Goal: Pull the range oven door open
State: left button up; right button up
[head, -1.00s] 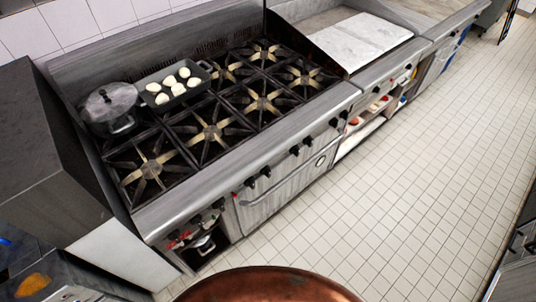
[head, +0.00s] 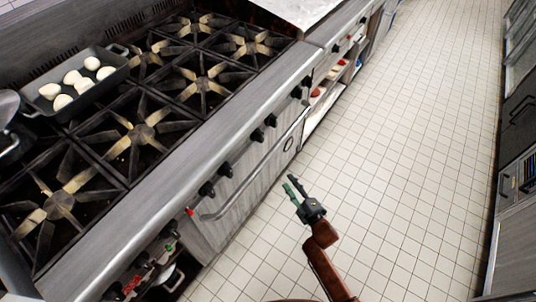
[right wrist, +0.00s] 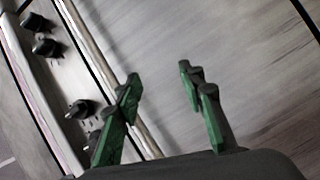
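The range oven door (head: 244,196) is a grey metal panel on the front of the range, and it looks closed. Its long bar handle (head: 266,157) runs along the door's upper edge, below the knobs. My right gripper (head: 292,184) is open and empty, in front of the door and apart from the handle in the head view. In the right wrist view, the green fingers (right wrist: 158,78) are spread. The handle (right wrist: 92,45) passes behind the left finger, and the door face (right wrist: 235,55) fills the right side. My left gripper is out of view.
Black knobs (head: 207,190) line the range front above the handle. A pan with several white pieces (head: 78,82) sits on the burners. An open shelf (head: 325,103) lies beyond the door. Tiled floor (head: 390,150) is clear, with dark cabinets (head: 515,185) at right.

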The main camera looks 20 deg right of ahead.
aim_at(272, 153)
pick_arm(q)
notch_tip(272, 153, up, 10)
jog(key=w+d+b, duration=0.1)
jog(key=b, duration=0.4)
jog(key=shift+w+d, duration=0.2)
jog(key=shift+d, duration=0.1)
pick_arm(e)
jog(key=shift+w+a+r+n+t+y, duration=0.4)
jog(key=shift+w+a+r+n, duration=0.3)
jog(key=shift+w+r, duration=1.1)
jog(key=shift+w+a+r+n+t+y, duration=0.25)
jog(key=shift+w+a+r+n+t, duration=0.35)
jog(key=shift+w+r, duration=1.15)
jog(key=shift+w+a+r+n+t+y, duration=0.35)
jog(key=shift+w+a+r+n, duration=0.5)
jog(key=shift+w+r, duration=0.95)
jog(key=shift+w+a+f, duration=0.15)
jog(key=shift+f, duration=0.05)
jog(key=shift+c, duration=0.3)
pick_arm(q)
jog(key=shift+f, duration=0.1)
pick_arm(e)
grip_shut()
